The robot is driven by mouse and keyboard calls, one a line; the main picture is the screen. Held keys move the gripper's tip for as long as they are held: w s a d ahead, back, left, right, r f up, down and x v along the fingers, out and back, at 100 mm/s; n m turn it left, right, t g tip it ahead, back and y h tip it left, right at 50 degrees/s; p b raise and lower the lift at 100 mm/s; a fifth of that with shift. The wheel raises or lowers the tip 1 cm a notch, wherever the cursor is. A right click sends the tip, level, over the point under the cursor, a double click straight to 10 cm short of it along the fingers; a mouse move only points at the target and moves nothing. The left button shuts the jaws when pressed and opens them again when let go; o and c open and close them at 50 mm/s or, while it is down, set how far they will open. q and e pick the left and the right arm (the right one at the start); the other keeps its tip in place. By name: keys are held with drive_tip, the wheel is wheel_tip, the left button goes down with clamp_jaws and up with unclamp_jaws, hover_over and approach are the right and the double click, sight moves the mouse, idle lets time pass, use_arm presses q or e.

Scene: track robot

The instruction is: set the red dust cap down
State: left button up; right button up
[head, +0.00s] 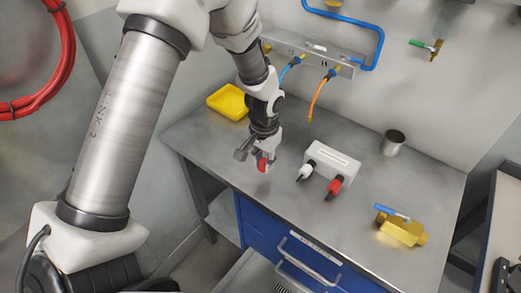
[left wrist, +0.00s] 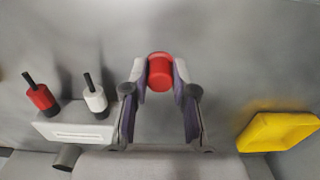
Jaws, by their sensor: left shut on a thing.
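The red dust cap (left wrist: 160,72) is between the fingertips of my left gripper (left wrist: 160,80), and both fingers touch its sides. In the head view the red cap (head: 262,165) shows at the tip of my left gripper (head: 258,160), over the left part of the steel workbench (head: 215,150). I cannot tell how far the cap is above the bench top. My right gripper is not in view.
A white block (head: 332,160) with a white and a red plug stands right of the gripper. A yellow tray (head: 228,102) lies behind it. A metal cup (head: 393,142) and a brass valve (head: 402,228) stand further right. Bench front left is clear.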

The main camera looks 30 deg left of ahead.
use_arm(q)
drive_tip(key=w+a, duration=0.1)
drive_tip(key=a, duration=0.1)
drive_tip(key=w+a+p, duration=0.1)
drive_tip(key=w+a, duration=0.2)
drive_tip(key=shift+a+f+p, duration=0.25)
drive_tip(key=shift+a+p, duration=0.05)
drive_tip(key=shift+p, duration=0.05)
wheel_tip(320, 180, down, 3)
drive_tip(key=shift+w+a+f+p, duration=0.1)
drive_tip(key=shift+p, duration=0.75)
drive_tip(key=shift+w+f, duration=0.1)
drive_tip(key=shift+f, duration=0.3)
drive_tip(key=o, duration=0.8)
drive_tip(key=shift+c, duration=0.2)
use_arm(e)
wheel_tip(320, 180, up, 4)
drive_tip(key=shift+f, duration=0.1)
use_arm(q)
drive_tip(key=shift+r, duration=0.1)
wheel_tip(320, 180, up, 12)
drive_tip(key=b, duration=0.3)
drive_tip(key=shift+b, duration=0.3)
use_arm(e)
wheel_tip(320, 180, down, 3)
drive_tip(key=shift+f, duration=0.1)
